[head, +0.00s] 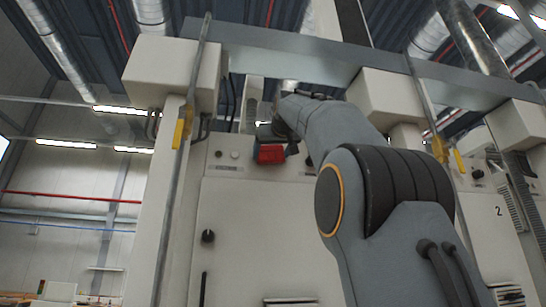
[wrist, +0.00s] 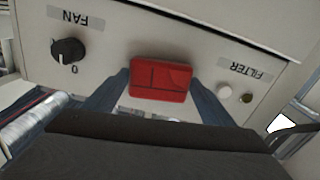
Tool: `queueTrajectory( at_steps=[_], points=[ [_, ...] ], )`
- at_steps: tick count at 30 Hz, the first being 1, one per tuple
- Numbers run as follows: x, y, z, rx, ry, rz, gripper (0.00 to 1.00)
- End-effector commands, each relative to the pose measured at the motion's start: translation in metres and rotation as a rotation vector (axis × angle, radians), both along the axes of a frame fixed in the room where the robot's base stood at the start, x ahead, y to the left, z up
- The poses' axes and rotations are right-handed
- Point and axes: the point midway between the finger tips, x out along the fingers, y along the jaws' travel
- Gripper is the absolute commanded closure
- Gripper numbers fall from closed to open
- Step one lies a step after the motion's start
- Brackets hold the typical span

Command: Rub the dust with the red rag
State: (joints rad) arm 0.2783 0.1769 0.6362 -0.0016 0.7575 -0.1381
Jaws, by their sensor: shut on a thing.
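The red rag (wrist: 160,78) looks like a folded red block with dark seams. It sits between the two blue-grey fingers of my gripper (wrist: 161,90) in the wrist view, and the fingers are shut on it. The rag (head: 270,153) also shows in the head view, just under the dark end of my arm, in front of the upper part of the pale machine panel (head: 262,176). I cannot tell whether the rag touches the panel. I cannot make out any dust in either view.
In the wrist view, the panel carries a black FAN knob (wrist: 68,51), a FILTER label (wrist: 241,68) and small round buttons (wrist: 224,91). In the head view, a vertical grey pipe with a yellow fitting (head: 182,128) stands left of the rag. Overhead boxes (head: 172,74) jut out above.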

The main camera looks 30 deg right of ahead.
Motion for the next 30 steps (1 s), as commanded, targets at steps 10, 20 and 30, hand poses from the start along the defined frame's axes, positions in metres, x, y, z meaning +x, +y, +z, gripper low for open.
queueTrajectory(
  at_steps=[10, 20, 30],
  points=[
    [-0.002, -0.006, 0.008, 0.002, 0.000, -0.002, 0.40],
    [-0.008, -0.032, 0.008, 0.001, 0.000, -0.002, 0.40],
    [-0.011, -0.045, 0.007, 0.001, 0.001, -0.003, 0.40]
  ],
)
